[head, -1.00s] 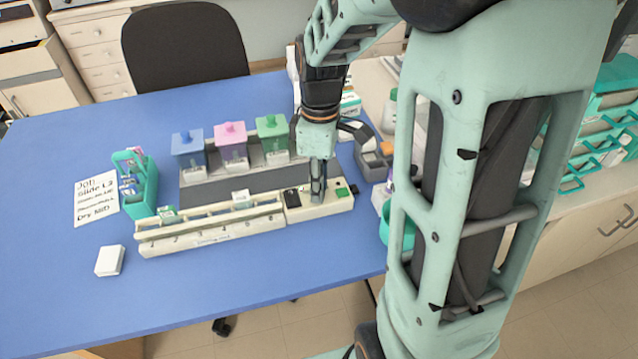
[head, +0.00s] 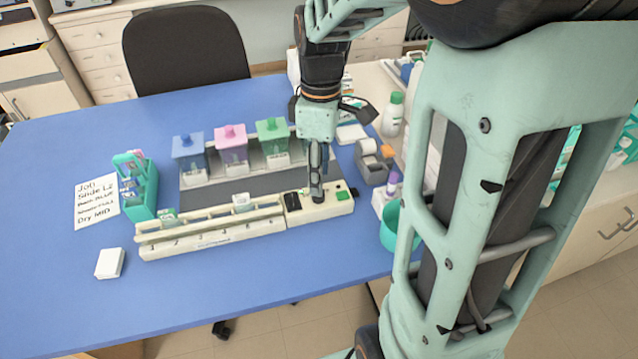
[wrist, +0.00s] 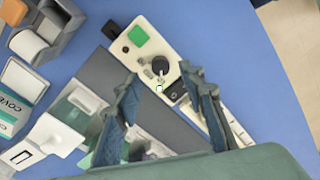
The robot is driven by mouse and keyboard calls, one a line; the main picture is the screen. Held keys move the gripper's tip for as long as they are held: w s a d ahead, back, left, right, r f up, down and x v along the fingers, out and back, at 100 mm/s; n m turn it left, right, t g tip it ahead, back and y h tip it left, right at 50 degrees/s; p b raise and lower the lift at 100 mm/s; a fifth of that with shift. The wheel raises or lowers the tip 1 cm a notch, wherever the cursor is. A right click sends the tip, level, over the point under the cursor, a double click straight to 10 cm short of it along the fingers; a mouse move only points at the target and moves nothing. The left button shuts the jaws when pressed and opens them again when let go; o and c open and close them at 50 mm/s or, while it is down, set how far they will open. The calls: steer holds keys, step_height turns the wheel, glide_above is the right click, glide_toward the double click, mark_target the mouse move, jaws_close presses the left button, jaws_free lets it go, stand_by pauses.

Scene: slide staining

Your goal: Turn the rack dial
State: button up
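The rack (head: 210,238) is a long cream-coloured holder on the blue table, with a control box (head: 330,208) at its right end. In the wrist view the dial (wrist: 160,66) is a round black knob on the box's pale top face. My gripper (head: 317,198) points down over this box and hides the dial in the head view. In the wrist view my gripper (wrist: 160,80) is open, its fingers apart with nothing between the pads. The dial shows between and just beyond the fingertips. I cannot tell whether they touch it.
A green button (head: 342,195) and a dark display (head: 292,201) flank the gripper on the box. Blue, pink and green lidded jars (head: 231,150) stand behind. A tape dispenser (head: 375,165) and a teal cup (head: 395,235) are to the right. The front table is mostly clear.

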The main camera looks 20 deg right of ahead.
step_height(320, 180, up, 8)
steer(key=shift+w+f, duration=0.15)
stand_by(0.3)
